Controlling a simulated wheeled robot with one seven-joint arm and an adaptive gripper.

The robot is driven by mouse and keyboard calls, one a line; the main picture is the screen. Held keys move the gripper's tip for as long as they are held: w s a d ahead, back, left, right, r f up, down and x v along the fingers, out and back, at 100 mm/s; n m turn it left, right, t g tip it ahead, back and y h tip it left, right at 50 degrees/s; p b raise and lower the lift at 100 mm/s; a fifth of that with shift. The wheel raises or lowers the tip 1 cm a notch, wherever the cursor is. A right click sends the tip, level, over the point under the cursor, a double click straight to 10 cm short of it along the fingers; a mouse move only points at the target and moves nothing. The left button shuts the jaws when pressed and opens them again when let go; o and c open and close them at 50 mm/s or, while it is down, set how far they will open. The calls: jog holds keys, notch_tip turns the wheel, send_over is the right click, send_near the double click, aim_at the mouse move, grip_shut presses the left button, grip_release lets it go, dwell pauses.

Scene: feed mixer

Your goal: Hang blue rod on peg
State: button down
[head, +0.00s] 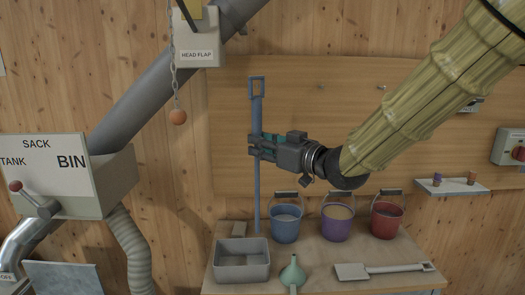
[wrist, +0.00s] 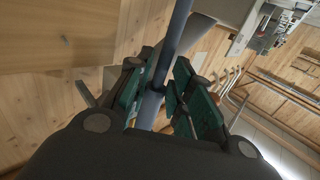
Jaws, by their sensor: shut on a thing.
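The blue rod (head: 257,190) hangs upright in the head view, with a rectangular loop (head: 257,88) at its top end. My gripper (head: 256,146) is shut on its upper half. In the wrist view the blue rod (wrist: 174,35) runs between the green jaw pads of my gripper (wrist: 160,98). Its lower end is near the bench, beside the blue bucket; I cannot tell whether it touches the bench. Small peg-like marks (head: 322,87) show on the wooden board to the right of the loop; they are too small to make out clearly.
The bench (head: 320,262) holds a grey bin (head: 242,270), a green funnel (head: 292,274), a scoop (head: 380,269), and blue (head: 285,229), purple (head: 337,228) and red (head: 386,223) buckets. A chain with an orange ball (head: 178,117) hangs left of the rod. A small shelf (head: 450,188) is at right.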

jog(key=w, duration=0.7)
jog(key=shift+p, duration=0.45)
